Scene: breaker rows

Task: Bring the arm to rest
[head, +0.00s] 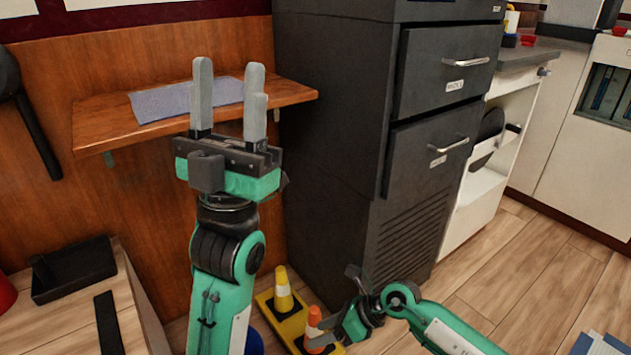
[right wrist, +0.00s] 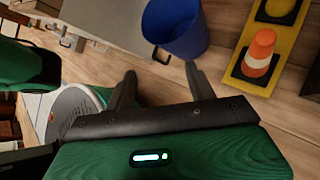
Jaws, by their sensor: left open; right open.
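My left gripper (head: 228,88) stands upright in the middle left of the head view, its grey fingers pointing up and spread apart with nothing between them. It shows in front of the wooden shelf. My right gripper (head: 338,308) is low in the head view, beside the traffic cones, and partly hard to make out. In the right wrist view its two dark fingers (right wrist: 162,85) are spread and empty. An orange cone (right wrist: 259,55) there lies to the right of the fingers, apart from them.
A wooden wall shelf (head: 100,125) holds a grey mat (head: 165,103). A dark drawer cabinet (head: 335,120) stands right of it. Yellow and orange cones (head: 283,290) stand on a yellow base below. A blue bin (right wrist: 178,28) is nearby. A black tray (head: 75,272) sits lower left. Open floor (head: 530,270) lies right.

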